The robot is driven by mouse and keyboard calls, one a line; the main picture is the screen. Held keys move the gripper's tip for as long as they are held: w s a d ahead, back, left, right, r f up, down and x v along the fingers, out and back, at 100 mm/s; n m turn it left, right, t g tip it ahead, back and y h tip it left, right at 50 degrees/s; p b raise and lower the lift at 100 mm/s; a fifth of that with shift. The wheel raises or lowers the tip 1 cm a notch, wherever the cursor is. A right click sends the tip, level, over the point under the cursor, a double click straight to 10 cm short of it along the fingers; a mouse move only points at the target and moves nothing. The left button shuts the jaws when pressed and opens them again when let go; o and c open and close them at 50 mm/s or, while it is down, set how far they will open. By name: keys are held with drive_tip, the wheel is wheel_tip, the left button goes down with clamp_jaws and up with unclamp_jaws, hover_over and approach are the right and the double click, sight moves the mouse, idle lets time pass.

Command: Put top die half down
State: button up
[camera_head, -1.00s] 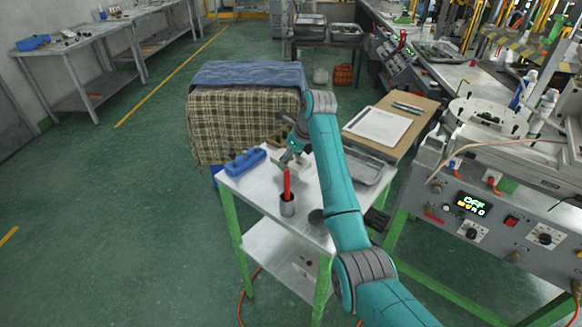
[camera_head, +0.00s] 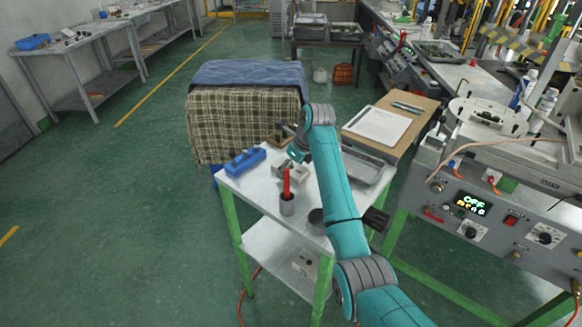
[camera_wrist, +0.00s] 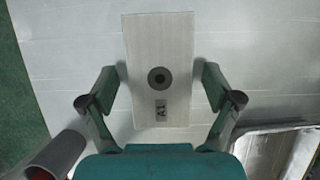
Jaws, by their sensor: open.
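The top die half is a pale rectangular block (camera_wrist: 158,45) with a dark round hole and an "A1" label, lying on the metal table in the wrist view. In the head view a pale grey block (camera_head: 304,174) shows on the table, partly hidden by my arm. My gripper (camera_wrist: 161,88) is open, with one finger on each side of the block's near part. Narrow gaps seem to show between the pads and the block. In the head view my gripper (camera_head: 296,155) is just above the block. Whether a lower half is under it cannot be told.
A blue holder (camera_head: 245,162) lies at the table's left edge. A grey cup (camera_head: 287,205) with a red-handled tool stands near the front, close to my left finger in the wrist view. A metal tray (camera_head: 368,172) is at the right. The steel table (camera_head: 255,190) has bare room between.

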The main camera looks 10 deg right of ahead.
drive_tip(key=v, duration=1.2)
drive_tip(key=shift+s+r, duration=0.1)
